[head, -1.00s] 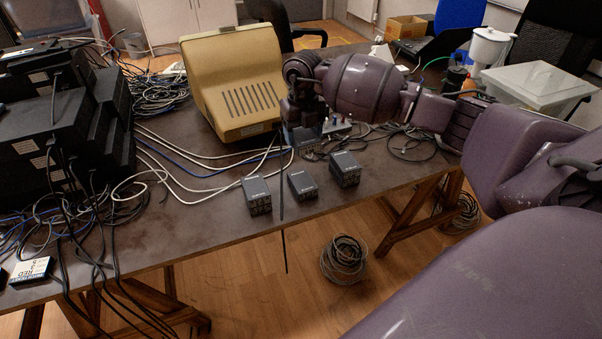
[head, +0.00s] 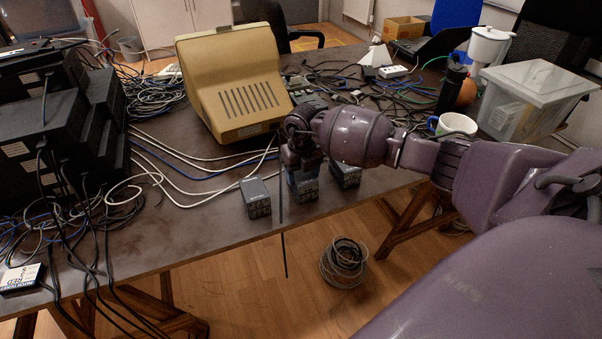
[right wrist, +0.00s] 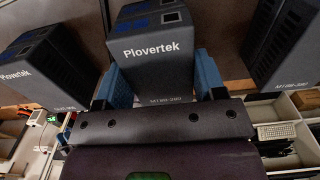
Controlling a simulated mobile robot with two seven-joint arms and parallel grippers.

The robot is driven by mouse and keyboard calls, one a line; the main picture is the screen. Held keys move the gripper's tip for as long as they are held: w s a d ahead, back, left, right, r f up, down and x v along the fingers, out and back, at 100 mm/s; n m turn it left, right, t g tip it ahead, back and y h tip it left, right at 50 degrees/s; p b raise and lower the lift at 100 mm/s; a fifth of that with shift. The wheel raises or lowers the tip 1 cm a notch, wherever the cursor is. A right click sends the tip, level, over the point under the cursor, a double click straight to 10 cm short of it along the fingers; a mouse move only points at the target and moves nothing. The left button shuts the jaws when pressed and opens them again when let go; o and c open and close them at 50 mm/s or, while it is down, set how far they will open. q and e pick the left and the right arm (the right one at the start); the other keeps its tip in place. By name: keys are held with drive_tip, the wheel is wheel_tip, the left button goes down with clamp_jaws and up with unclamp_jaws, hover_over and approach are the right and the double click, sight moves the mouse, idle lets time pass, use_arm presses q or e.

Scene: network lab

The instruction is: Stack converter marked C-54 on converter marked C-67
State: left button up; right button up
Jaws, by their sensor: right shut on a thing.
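Three small grey box-shaped converters stand in a row near the table's front edge: a left one (head: 256,198), a middle one (head: 306,190) and a right one (head: 345,174). My right gripper (head: 300,176) is over the middle one and shut on it. In the right wrist view the blue fingers lie on both sides of this converter (right wrist: 153,75), labelled Plovertek. There the neighbours show at the left (right wrist: 35,72) and right (right wrist: 287,45). The marks C-54 and C-67 cannot be read on any of them. My left gripper is not in view.
A beige monitor-like case (head: 235,85) stands behind the row. Black stacked devices (head: 45,120) and loose cables crowd the left. A mug (head: 455,125) and a clear bin (head: 535,95) are at the right.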

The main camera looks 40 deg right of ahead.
idle(0.3)
drive_tip(key=o, duration=1.1)
